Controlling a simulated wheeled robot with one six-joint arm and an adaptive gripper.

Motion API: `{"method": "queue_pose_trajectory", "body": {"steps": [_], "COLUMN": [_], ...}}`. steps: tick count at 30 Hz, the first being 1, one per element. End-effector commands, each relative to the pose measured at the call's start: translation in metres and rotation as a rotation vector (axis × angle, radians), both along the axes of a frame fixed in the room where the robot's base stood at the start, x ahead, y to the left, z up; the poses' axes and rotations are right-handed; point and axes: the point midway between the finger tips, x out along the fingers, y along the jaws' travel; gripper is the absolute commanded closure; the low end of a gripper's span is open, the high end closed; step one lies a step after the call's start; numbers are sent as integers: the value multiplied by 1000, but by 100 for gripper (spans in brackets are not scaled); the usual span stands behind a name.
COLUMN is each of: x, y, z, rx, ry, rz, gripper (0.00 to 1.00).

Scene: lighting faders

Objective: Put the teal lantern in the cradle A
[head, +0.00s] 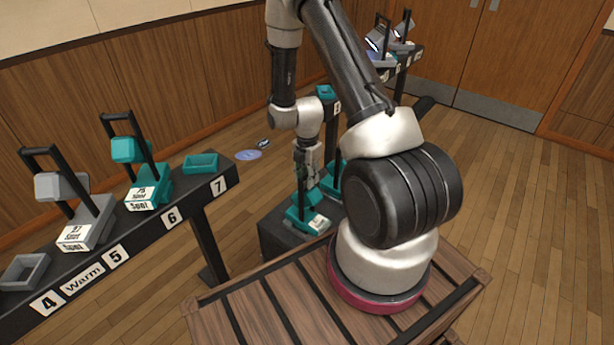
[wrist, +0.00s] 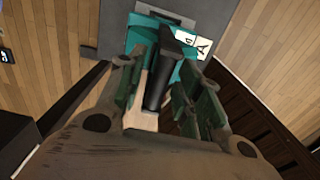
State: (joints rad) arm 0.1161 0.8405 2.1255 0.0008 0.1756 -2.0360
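A teal lantern (head: 307,214) with a white label and a black handle sits on a dark grey block. My gripper (head: 307,172) is pointed down at it. In the wrist view the fingers (wrist: 165,85) are spread on either side of the black handle (wrist: 165,60), with a gap visible on the left. The teal body (wrist: 145,35) and white label lie beyond. Another teal piece (head: 334,177) stands just behind, partly hidden by my arm.
The left rail (head: 140,235) carries numbers 4 to 7, a grey lantern (head: 85,220), an empty grey cradle (head: 24,271) and an empty teal cradle (head: 201,163). A far rail holds grey lanterns (head: 380,45). The dark block (head: 275,235) stands beside my base.

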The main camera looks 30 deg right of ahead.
Motion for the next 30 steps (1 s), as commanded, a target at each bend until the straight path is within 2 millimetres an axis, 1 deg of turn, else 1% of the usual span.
{"method": "queue_pose_trajectory", "body": {"steps": [7,11,14,18,22,24,30], "x": [0,1,2,2,1,1,0], "y": [0,0,0,0,0,0,0], "z": [1,11,29,62,90,102,126], "rx": [0,0,0,-1,0,-1,0], "ry": [0,-3,-5,-7,-5,-4,-5], "rz": [0,0,0,0,0,0,-13], "gripper": [64,64,64,64,64,64,64]}}
